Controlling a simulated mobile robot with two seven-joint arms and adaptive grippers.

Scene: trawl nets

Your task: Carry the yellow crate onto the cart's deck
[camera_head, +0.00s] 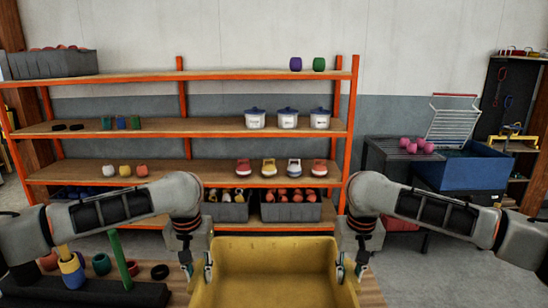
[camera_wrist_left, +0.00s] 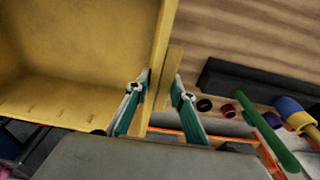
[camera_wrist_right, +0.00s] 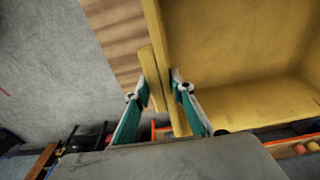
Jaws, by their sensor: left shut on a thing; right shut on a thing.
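The yellow crate (camera_head: 275,257) is at the bottom middle of the head view, in front of me, and looks empty inside. My left gripper (camera_head: 196,272) is shut on its left wall, one finger inside and one outside; the left wrist view shows the crate wall (camera_wrist_left: 160,85) between the fingers (camera_wrist_left: 158,92). My right gripper (camera_head: 350,270) is shut on the right wall in the same way, seen in the right wrist view around the crate wall (camera_wrist_right: 160,85). The crate's underside is hidden, so I cannot tell whether it rests on the table. I cannot make out the cart's deck.
A wooden table (camera_head: 150,268) lies below, with a black peg rack (camera_head: 90,294) holding coloured rings at left. An orange-framed shelf (camera_head: 215,128) stands behind with pots, shoes and grey bins. A blue tub (camera_head: 465,170) stands at right. Open floor lies right of the table.

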